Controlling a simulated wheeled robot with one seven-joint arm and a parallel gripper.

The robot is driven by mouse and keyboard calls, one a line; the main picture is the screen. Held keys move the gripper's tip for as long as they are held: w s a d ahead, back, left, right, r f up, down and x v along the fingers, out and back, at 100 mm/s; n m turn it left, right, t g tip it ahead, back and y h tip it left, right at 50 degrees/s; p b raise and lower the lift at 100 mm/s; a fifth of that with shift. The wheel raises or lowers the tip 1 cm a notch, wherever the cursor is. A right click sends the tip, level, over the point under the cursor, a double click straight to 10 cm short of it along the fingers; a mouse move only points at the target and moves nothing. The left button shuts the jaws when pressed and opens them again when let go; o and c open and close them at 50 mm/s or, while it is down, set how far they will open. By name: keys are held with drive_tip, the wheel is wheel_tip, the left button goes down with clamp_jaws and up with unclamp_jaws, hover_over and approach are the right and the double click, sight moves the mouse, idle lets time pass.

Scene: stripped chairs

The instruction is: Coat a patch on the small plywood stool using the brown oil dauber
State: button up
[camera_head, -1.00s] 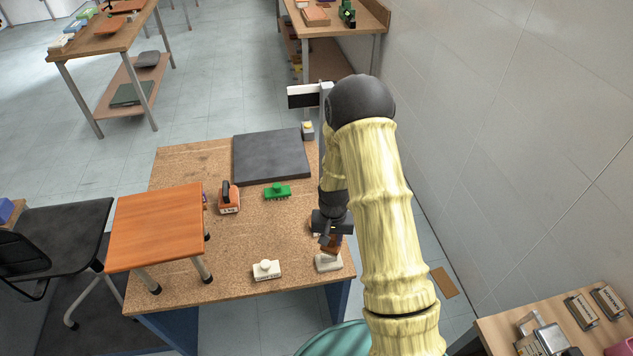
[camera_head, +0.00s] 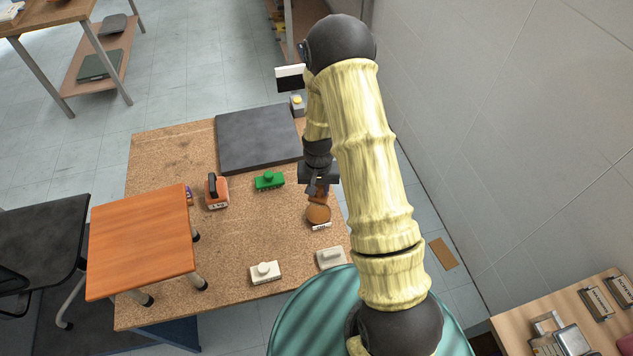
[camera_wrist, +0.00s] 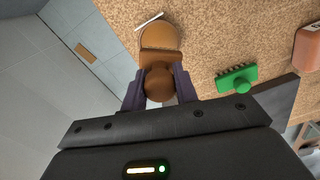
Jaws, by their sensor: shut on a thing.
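My gripper (camera_head: 318,186) is shut on the brown dauber (camera_head: 317,195). In the wrist view, the dauber's round brown knob (camera_wrist: 158,84) is between the fingers, with a darker brown block just beyond it. The dauber is at the near edge of a round tan-brown dish or pad (camera_head: 318,213), which also shows in the wrist view (camera_wrist: 160,37); I cannot tell whether they touch. A white label lies beside the round thing. The small stool (camera_head: 140,240), with an orange-brown top and metal legs, stands at the bench's left, well away from my gripper.
On the cork-like bench (camera_head: 225,240) are a green brush (camera_head: 269,180), an orange block with a dark handle (camera_head: 216,192), two pale blocks (camera_head: 265,272) (camera_head: 331,258) and a dark grey slab (camera_head: 257,138). A black chair (camera_head: 40,240) is left; a wall is right. Bench middle is clear.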

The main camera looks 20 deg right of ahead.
sight(318, 200)
drive_tip(key=shift+s, duration=0.1)
drive_tip(key=shift+f, duration=0.1)
drive_tip(key=shift+f+b, duration=2.2)
drive_tip(key=shift+f, duration=0.7)
drive_tip(key=shift+f+b, duration=0.35)
drive_tip(key=shift+f, duration=0.2)
idle(0.3)
drive_tip(key=shift+r, duration=0.1)
drive_tip(key=shift+r+p, duration=2.6)
drive_tip(key=shift+r, duration=0.9)
drive_tip(key=shift+f, duration=0.1)
drive_tip(key=shift+f+n, duration=1.2)
drive_tip(key=shift+n, duration=0.3)
